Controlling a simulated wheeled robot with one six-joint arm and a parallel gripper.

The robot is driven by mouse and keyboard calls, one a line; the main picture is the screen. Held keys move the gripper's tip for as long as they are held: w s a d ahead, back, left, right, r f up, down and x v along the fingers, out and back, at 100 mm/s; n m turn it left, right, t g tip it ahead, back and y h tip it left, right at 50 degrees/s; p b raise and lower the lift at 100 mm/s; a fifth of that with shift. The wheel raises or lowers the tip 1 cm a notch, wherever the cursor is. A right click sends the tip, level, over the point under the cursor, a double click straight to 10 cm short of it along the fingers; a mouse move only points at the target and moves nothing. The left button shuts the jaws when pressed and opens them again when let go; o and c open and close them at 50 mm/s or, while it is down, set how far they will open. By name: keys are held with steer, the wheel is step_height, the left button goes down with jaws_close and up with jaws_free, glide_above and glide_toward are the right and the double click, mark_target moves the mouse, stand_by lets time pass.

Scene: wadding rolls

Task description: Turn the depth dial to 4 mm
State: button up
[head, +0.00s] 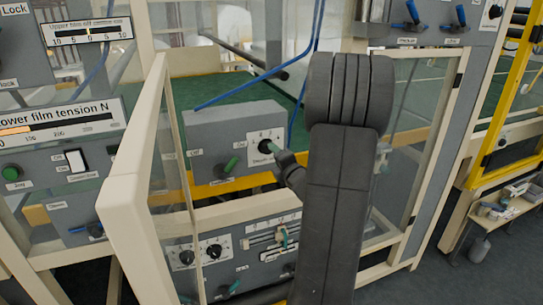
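The depth dial (265,146) is a small dark knob on a white scale plate, on the front of a grey box inside the machine. A 2 and a 4 can be made out above the knob; its pointer is too small and partly covered to read. My gripper (275,152) is at the dial's lower right, its tip touching or very close to the knob. The fingers are too small and dark to show whether they are open or closed on it. My dark arm covers the area right of the dial.
A green-handled switch (230,166) sits left of the dial on the same box. An open clear door with a cream frame (128,190) stands at left. A lower panel (235,250) has two black dials and a slider. Blue hoses (255,80) run above the box.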

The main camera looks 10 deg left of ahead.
mark_target(262, 148)
steer(key=v, duration=0.8)
steer(key=shift+b, duration=0.45)
steer(key=p+x, duration=0.2)
steer(key=x, duration=1.1)
steer(key=shift+w+a, duration=0.25)
steer(key=shift+w, duration=0.05)
